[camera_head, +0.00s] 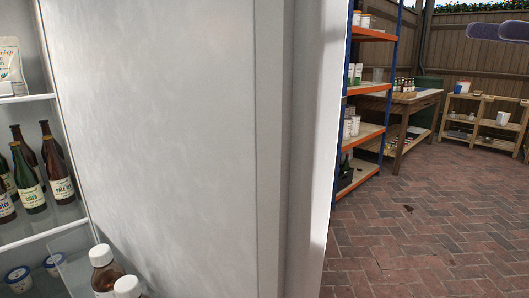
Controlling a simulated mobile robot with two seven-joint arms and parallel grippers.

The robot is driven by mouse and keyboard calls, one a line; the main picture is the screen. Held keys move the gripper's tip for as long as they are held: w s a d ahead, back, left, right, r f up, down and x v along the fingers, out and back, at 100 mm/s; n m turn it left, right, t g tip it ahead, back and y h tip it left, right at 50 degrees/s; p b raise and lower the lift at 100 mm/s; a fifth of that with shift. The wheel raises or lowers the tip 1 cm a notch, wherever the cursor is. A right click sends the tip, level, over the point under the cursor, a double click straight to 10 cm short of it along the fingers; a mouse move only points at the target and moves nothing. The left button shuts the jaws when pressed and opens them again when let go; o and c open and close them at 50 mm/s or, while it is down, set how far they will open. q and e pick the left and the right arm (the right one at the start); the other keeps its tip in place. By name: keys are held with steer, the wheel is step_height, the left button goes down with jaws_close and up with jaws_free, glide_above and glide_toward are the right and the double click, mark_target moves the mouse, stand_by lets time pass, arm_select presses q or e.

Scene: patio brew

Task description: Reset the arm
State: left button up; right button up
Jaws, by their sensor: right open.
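My right gripper (499,31) shows only as two purple-grey rounded finger parts at the top right edge, in front of the fence. It is open, and nothing shows between its fingers. The rest of my right arm is out of the frame. My left gripper is not in view.
A pale panel (170,120) fills the left and middle. Shelves beside it hold dark bottles (27,180) and a white pouch (9,65). White-capped brown bottles (104,270) stand below. Beyond are an orange-and-blue rack (367,133), a workbench (413,100), a low shelf (487,98) and open brick floor (430,230).

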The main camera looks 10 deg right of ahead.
steer(key=w+a+f+m+t+h+p, duration=0.1)
steer(key=w+a+m+t+h+p, duration=0.4)
steer(key=a, duration=0.3)
steer(key=w+a+f+m+t+h+p, duration=0.1)
steer(key=w+a+m+t+h+p, duration=0.25)
steer(key=a+t+p, duration=0.3)
steer(key=s+d+f+m+g+h+p, duration=0.1)
steer(key=s+f+m+g+h+p, duration=0.2)
steer(key=s, duration=0.7)
steer(key=s+f+g+h+p, duration=0.1)
steer(key=s+g+h+p, duration=0.2)
steer(key=s+g+p, duration=0.5)
steer(key=s+d+f+m+g+h+p, duration=0.1)
steer(key=s+m+g+h, duration=0.15)
steer(key=s, duration=0.85)
step_height(320, 180, up, 37)
steer(key=s+p, duration=0.1)
steer(key=p, duration=3.6)
steer(key=shift+s+a+r+n, duration=0.15)
steer(key=shift+s+r+n, duration=0.05)
steer(key=shift+s+n, duration=0.1)
